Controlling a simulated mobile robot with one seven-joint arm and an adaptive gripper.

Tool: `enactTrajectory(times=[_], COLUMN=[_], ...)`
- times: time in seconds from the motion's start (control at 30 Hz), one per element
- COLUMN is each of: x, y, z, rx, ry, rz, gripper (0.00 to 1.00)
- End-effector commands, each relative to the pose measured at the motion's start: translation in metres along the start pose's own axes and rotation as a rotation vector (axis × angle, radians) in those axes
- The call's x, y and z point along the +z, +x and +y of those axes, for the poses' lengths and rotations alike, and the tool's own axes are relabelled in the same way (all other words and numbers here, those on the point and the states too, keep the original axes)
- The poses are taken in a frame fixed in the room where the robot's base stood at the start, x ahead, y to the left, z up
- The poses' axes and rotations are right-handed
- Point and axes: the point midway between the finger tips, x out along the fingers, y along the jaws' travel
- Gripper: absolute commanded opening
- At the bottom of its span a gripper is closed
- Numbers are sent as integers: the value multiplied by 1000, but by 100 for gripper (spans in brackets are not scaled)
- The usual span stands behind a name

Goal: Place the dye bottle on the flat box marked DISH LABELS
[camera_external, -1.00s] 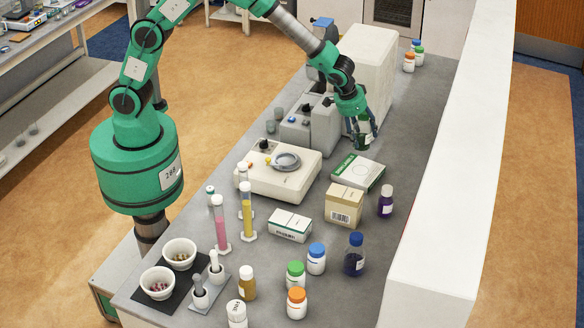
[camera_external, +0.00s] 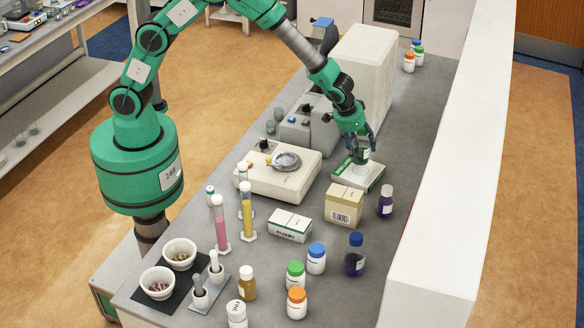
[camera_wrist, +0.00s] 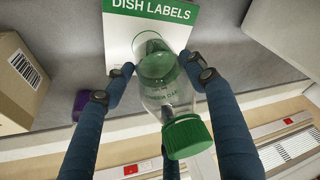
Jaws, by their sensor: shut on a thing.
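The dye bottle (camera_wrist: 165,92) is clear with a green cap and a little green liquid at its base; it also shows in the external view (camera_external: 362,156). My gripper (camera_wrist: 160,80) is shut on it, one finger on each side. In the external view my gripper (camera_external: 358,146) points down over the flat white and green box (camera_external: 349,179). In the wrist view this box (camera_wrist: 150,12) reads DISH LABELS, and the bottle's base is over its face. I cannot tell whether the base touches the box. The bottle hides part of the box top.
A tan carton (camera_external: 344,205) stands just in front of the flat box, with a purple bottle (camera_external: 386,201) to its right. A hotplate-like device (camera_external: 262,180) is on the left. A white wall (camera_external: 440,190) runs along the bench's right side.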

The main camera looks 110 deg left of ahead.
Motion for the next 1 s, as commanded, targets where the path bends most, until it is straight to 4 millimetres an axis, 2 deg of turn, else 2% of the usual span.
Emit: enactTrajectory(times=[0.17,0.4,0.93,0.97,1.0], x=[3,12,14,15,14], y=[8,32,38,38,37], z=[0,1,1,0,0], rx=[1,1,1,0,0], ry=[1,1,0,0,0], rz=[0,0,1,0,0], gripper=[18,18,18,61,69])
